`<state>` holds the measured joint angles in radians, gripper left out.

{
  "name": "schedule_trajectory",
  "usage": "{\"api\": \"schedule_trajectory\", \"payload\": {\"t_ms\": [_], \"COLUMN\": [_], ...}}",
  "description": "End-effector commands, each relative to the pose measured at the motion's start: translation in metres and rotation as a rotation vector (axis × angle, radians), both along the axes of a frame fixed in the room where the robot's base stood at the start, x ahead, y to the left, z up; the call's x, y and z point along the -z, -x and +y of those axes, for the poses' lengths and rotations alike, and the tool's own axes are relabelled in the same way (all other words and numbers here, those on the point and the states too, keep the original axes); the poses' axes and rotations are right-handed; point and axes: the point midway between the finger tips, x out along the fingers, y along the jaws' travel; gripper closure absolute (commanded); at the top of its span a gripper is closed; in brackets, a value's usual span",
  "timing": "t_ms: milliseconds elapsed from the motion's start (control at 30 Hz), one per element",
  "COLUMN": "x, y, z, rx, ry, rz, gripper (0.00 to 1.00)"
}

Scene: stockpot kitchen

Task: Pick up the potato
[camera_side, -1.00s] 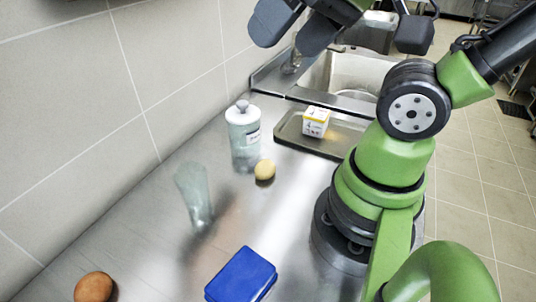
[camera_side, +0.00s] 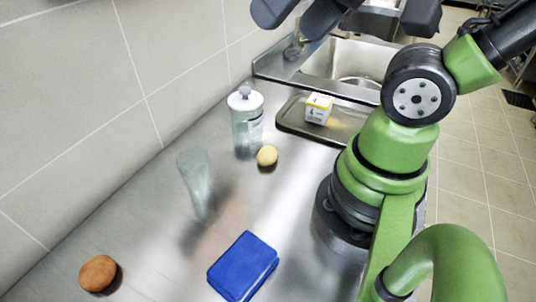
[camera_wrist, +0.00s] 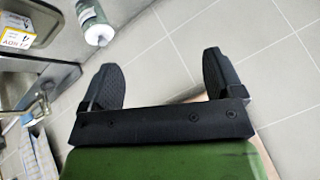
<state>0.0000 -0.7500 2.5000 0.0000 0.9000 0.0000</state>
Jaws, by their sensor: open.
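A small pale yellow, rounded thing (camera_side: 267,156) that looks like the potato lies on the steel counter in the side view, just in front of a clear bottle. It does not show in the wrist view. My gripper (camera_wrist: 162,72) is open in the wrist view, with nothing between its two black fingers; wall or floor tiles lie beyond them. In the side view my gripper's dark parts are at the top edge, partly cut off, high above the counter and apart from the potato.
A white-capped bottle (camera_side: 246,130) and a clear glass (camera_side: 196,181) stand near the potato. A brown round thing (camera_side: 98,273) and a blue box (camera_side: 243,266) lie nearer the camera. A tray (camera_side: 290,119) holds a white-yellow box (camera_side: 318,108), beside a sink (camera_side: 345,62).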

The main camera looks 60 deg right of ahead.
Motion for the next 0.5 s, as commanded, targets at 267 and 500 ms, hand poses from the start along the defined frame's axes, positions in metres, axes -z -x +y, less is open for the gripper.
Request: {"api": "schedule_trajectory", "payload": {"t_ms": [267, 500], "x": [0.013, 0.068], "y": [-0.019, -0.063], "z": [-0.009, -0.039], "rx": [-0.042, -0.229], "ry": [0.080, 0.274], "rz": [0.065, 0.248], "gripper": [0.14, 0.14]}}
